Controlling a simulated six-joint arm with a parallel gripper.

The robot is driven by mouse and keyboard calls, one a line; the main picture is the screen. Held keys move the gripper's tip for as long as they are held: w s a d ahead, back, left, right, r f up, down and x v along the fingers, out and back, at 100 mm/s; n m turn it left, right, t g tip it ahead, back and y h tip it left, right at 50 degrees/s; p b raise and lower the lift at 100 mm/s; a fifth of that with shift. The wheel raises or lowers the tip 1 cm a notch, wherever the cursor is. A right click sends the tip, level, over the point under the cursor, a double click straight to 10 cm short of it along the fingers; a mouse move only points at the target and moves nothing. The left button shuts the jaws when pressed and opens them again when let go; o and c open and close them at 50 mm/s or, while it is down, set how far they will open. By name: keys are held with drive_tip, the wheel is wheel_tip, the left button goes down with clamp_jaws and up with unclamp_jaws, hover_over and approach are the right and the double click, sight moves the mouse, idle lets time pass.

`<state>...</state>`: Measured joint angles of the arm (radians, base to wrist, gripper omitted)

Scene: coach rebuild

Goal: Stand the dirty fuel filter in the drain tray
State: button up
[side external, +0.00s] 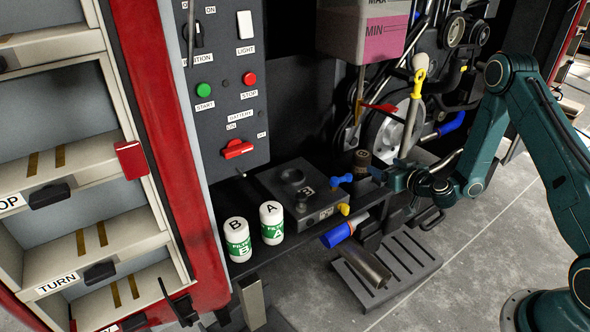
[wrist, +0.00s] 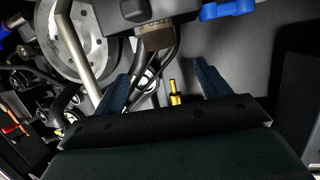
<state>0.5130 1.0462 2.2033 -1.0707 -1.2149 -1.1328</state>
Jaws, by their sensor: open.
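My gripper (side external: 398,181) is open and empty beside the engine bay. In the wrist view its two fingers (wrist: 166,88) stand wide apart, with a small yellow-tipped part visible in the gap behind them. A short brown cylindrical part (side external: 363,159), possibly the dirty fuel filter, is just left of the gripper. A brown part also shows below a dark block in the wrist view (wrist: 155,38), ahead of the fingers and apart from them. I cannot clearly make out the drain tray. White-and-green filters B (side external: 237,242) and A (side external: 271,228) stand upright on the dark shelf.
A dark box (side external: 322,214) with blue and yellow fittings sits behind filter A. Below are a blue cylinder (side external: 338,235), a metal pipe (side external: 367,267) and a slotted step (side external: 418,264). A yellow-handled lever (side external: 411,115) rises behind my gripper. Grey floor is clear at lower right.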

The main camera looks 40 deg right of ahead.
drive_tip(key=s+a+r+n+g+y, duration=0.2)
drive_tip(key=a+r+n+y, duration=0.2)
drive_tip(key=a+r, duration=0.45)
drive_tip(key=s+a+r+n+g+y, duration=0.2)
drive_tip(key=a+r+n+y, duration=0.1)
drive_tip(key=a+r, duration=0.55)
drive_tip(key=s+d+r+m+g+h, duration=0.1)
drive_tip(key=s+r, duration=0.3)
drive_tip(key=s, duration=1)
drive_tip(key=s+r+m+g+h, duration=0.3)
drive_tip(key=s+r+g, duration=0.1)
drive_tip(key=s, duration=1)
drive_tip(key=shift+s+d+r+m, duration=0.35)
drive_tip(key=shift+r+m, duration=0.05)
drive_tip(key=shift+r, duration=0.2)
drive_tip(key=shift+o, duration=0.3)
